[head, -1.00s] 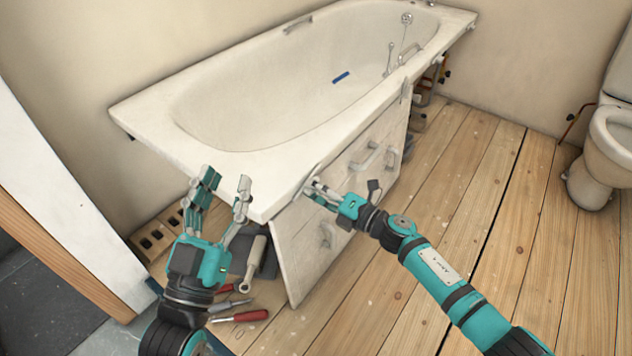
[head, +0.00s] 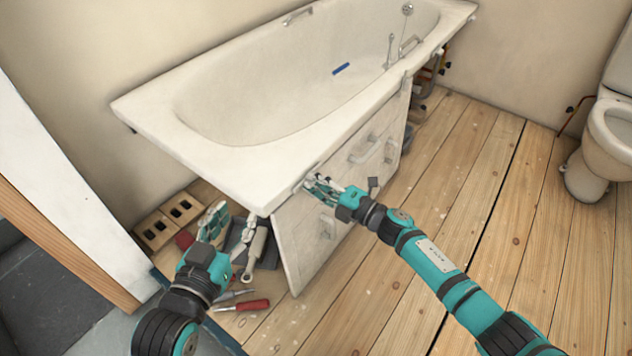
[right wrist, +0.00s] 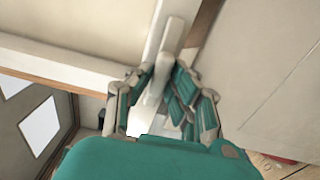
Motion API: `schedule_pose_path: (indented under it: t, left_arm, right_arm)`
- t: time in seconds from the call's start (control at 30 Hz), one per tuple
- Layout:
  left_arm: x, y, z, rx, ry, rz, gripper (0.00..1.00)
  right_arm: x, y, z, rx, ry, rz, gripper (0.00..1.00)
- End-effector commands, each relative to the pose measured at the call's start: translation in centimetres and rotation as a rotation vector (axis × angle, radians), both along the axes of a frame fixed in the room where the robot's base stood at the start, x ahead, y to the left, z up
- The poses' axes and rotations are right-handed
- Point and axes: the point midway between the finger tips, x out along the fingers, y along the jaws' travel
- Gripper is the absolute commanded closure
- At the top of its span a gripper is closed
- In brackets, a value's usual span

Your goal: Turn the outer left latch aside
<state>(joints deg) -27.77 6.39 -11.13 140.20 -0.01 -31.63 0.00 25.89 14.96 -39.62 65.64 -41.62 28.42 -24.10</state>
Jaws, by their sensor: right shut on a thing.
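The outer left latch is a pale bar; it shows in the right wrist view (right wrist: 172,38) running up from between the fingers. In the head view it sits under the bath rim, at the top of the white bath panel (head: 300,245), mostly hidden by my right gripper (head: 316,187). My right gripper is shut on this latch; its fingers also show in the right wrist view (right wrist: 158,95). My left gripper (head: 222,228) is empty-looking, in front of the bath's near left corner. Its fingers overlap in the picture, so its opening is unclear.
The white bath (head: 290,110) overhangs the panel, which has handles (head: 372,150) on its front. Bricks (head: 168,222) and a red-handled tool (head: 250,305) lie near the left end. A toilet (head: 605,150) stands right. The plank floor (head: 470,200) between is clear.

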Motion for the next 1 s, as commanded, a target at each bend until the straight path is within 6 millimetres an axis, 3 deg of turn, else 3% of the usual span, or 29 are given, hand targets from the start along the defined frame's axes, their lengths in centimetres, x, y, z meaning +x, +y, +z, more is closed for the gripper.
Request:
schedule_pose_path:
  t: [0.07,0.1,0.27,0.63,1.0]
  left_arm:
    - [0.0,0.0,0.0,0.000,-0.001,0.000,0.60]
    - [0.0,0.0,0.0,0.000,-0.001,0.000,0.60]
    - [0.0,0.0,0.0,0.000,-0.002,0.000,0.60]
    - [0.0,-0.1,0.0,0.000,-0.001,-0.001,0.60]
    - [0.0,0.0,0.0,0.000,-0.001,-0.001,0.60]
  right_arm:
    - [0.1,-0.1,0.0,-0.001,0.000,-0.004,1.00]
    - [0.1,-0.1,0.0,-0.001,0.000,-0.004,0.82]
    - [0.1,-0.1,0.0,-0.001,0.000,-0.003,0.62]
    - [-0.4,-0.8,-0.1,-0.003,0.000,-0.002,0.62]
    - [-4.8,-6.7,-0.2,-0.004,0.002,-0.002,0.62]
